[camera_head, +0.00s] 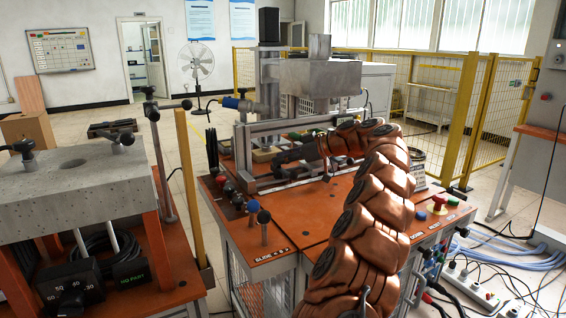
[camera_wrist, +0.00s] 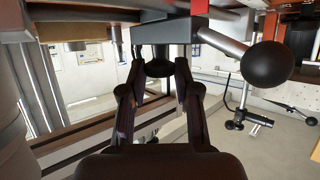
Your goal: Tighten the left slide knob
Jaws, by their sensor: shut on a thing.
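In the wrist view my gripper (camera_wrist: 157,70) has its two dark fingers on either side of a dark rounded knob (camera_wrist: 158,67), shut on it. The knob sits at the face of a dark block (camera_wrist: 165,32), and its far side is hidden. I take it to be the left slide knob; no label on it shows. In the head view my dark gripper (camera_head: 293,155) reaches left from the copper-coloured arm into the slide mechanism of the orange-topped machine. The knob cannot be made out there.
A black ball (camera_wrist: 268,65) on a metal rod stands close right of my gripper. In the head view, blue and black-knobbed levers (camera_head: 258,215) stand at the machine's front left. A grey slab table (camera_head: 75,180) is at left. A yellow fence (camera_head: 440,90) stands behind.

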